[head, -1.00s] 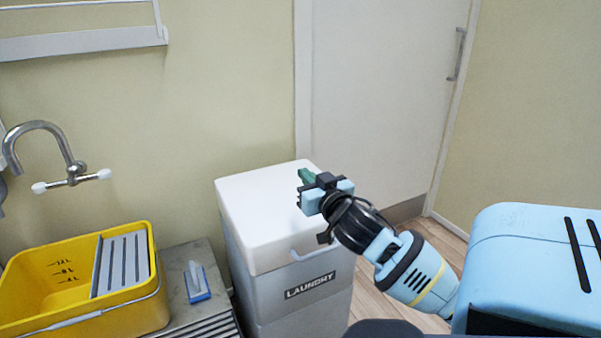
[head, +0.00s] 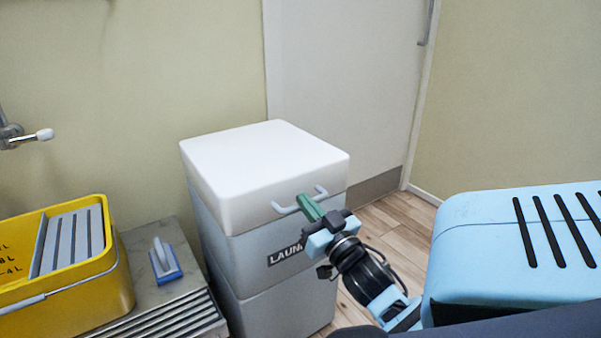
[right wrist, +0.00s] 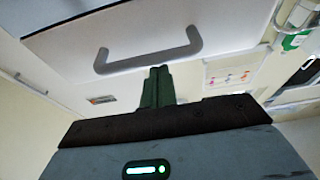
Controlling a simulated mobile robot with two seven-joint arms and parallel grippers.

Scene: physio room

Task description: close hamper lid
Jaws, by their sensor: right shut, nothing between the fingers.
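The laundry hamper (head: 235,255) is a grey bin with a "LAUNDRY" label, partly hidden by my right gripper. Its white lid (head: 262,165) lies flat on top and looks closed, with no gap visible. A grey bar handle (head: 283,209) sits on the lid's front; the handle also shows in the right wrist view (right wrist: 150,58). My right gripper (head: 310,206) has green fingers, shut and empty, in front of the lid's front face by the handle. In the right wrist view the fingers (right wrist: 158,84) point toward the handle; whether they touch it I cannot tell. My left gripper is out of view.
A yellow bucket (head: 110,285) and a blue-and-white brush (head: 165,262) stand on a grey slatted bench (head: 150,298) left of the hamper. A white door (head: 340,85) is behind. Some wooden floor (head: 385,222) is clear at right.

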